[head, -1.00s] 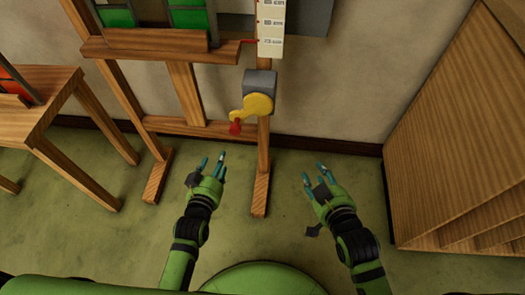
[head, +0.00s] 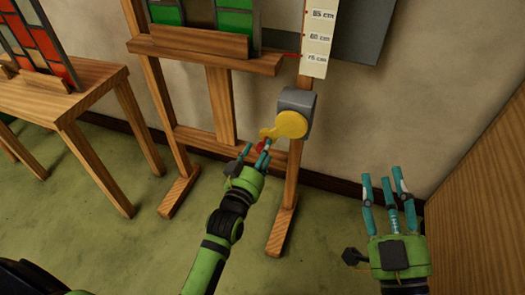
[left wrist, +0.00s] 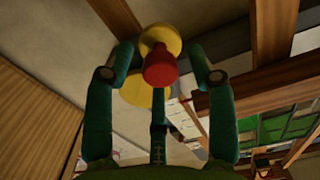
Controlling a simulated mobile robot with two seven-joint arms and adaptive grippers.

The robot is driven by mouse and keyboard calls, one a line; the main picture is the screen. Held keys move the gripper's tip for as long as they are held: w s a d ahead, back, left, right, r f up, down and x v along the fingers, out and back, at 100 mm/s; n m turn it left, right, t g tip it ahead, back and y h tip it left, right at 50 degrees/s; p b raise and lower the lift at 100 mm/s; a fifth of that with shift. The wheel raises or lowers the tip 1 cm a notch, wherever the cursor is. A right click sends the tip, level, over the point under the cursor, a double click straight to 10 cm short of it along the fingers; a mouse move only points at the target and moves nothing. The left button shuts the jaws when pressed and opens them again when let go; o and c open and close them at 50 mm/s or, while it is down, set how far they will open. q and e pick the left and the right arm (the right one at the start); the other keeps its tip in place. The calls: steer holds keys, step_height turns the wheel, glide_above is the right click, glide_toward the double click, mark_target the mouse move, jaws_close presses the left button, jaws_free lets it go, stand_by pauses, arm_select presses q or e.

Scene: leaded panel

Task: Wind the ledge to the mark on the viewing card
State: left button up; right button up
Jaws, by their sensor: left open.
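The wooden ledge (head: 205,48) crosses the easel and carries green glass panels (head: 235,18). A red pointer (head: 288,55) at its right end meets a white scale (head: 316,40) near the lowest visible label. On the right post is a grey box with a yellow crank (head: 291,124) and red knob (head: 259,147). My left gripper (head: 256,150) is open at the knob; in the left wrist view the red knob (left wrist: 159,66) sits between its spread fingers, contact unclear. My right gripper (head: 384,188) is open and empty, right of the easel. I cannot identify a viewing card.
A wooden table (head: 75,90) with a red-and-white leaded panel (head: 40,45) stands at the left. A wooden rack or cabinet (head: 485,190) closes off the right. A dark grey board (head: 365,28) is on the wall behind the scale. Green floor is clear in front.

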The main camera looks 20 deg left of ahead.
arm_select(q)
steer(key=shift+w, duration=0.9)
arm_select(e)
steer(key=shift+s+a+r+n+t+y, duration=0.1)
steer(key=shift+s+r+t+y, duration=0.15)
steer(key=shift+r, duration=0.3)
steer(key=shift+s+a+r+n+t+y, duration=0.1)
steer(key=shift+s+r+t+y, duration=0.15)
steer(key=shift+r, duration=0.25)
steer(key=shift+s+a+r+n+t+y, duration=0.1)
steer(key=shift+s+r+t+y, duration=0.15)
steer(key=shift+r, duration=0.3)
arm_select(q)
jaws_close()
arm_select(e)
steer(key=shift+s, duration=0.1)
